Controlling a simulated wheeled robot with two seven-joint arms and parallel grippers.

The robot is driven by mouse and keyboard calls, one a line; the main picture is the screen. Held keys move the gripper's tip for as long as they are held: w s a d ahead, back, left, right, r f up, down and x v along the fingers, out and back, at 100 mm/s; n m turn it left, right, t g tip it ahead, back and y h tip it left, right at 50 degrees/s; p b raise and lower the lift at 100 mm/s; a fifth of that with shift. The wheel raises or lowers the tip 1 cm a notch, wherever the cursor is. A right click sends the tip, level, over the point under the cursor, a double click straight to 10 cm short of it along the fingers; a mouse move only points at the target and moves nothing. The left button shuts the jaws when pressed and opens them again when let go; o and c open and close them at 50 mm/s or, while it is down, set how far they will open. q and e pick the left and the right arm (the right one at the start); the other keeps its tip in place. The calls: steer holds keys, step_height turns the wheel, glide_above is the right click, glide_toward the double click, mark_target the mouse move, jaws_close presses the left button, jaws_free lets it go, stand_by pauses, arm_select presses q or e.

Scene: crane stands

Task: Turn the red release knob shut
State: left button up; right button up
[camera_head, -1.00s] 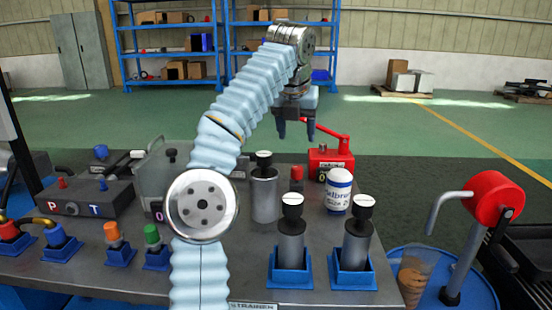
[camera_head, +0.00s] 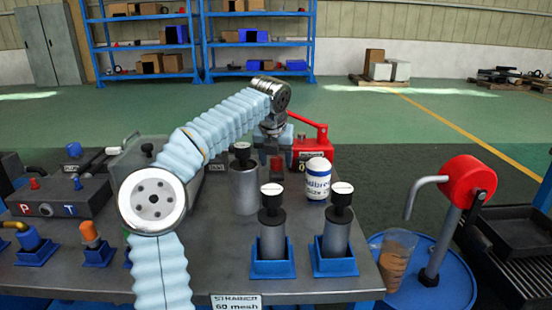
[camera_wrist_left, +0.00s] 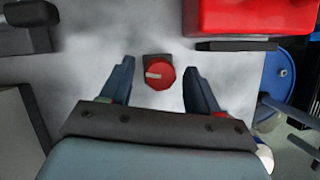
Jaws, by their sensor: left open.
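The red release knob (camera_wrist_left: 160,76) is round with a pale mark across its face, on a dark base on the grey bench top. It also shows in the head view (camera_head: 277,166), partly hidden by my gripper. My left gripper (camera_wrist_left: 159,70) is open, pointing down over the knob. In the left wrist view its two dark fingers stand one on each side of the knob, with a gap on both sides. Their height relative to the knob is hard to tell. My right gripper is in neither view.
A red lever pump (camera_head: 314,149) stands close behind and right of the knob. A grey cylinder (camera_head: 244,185), a white jar (camera_head: 317,178) and two black-topped cylinders in blue holders (camera_head: 272,262) stand nearer. A red crank (camera_head: 467,182) rises from a blue drum (camera_head: 450,285) at right.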

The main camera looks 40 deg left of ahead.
arm_select(q)
steer(key=c, duration=1)
steer(key=shift+c, duration=0.2)
steer(key=shift+n, duration=0.4)
steer(key=n, duration=0.2)
steer(key=n+g+y, duration=0.1)
steer(key=n, duration=0.1)
steer(key=shift+w+d+n+y, duration=0.15)
steer(key=shift+d+n+y, duration=0.05)
steer(key=shift+n+y, duration=0.1)
steer(key=n+g, duration=0.1)
steer(key=n, duration=0.1)
steer(key=n+g, duration=0.1)
steer(key=n, duration=0.2)
steer(key=shift+w+y, duration=0.1)
steer(key=shift+y, duration=0.3)
steer(key=shift+n+g, duration=0.3)
steer(key=shift+n, duration=0.1)
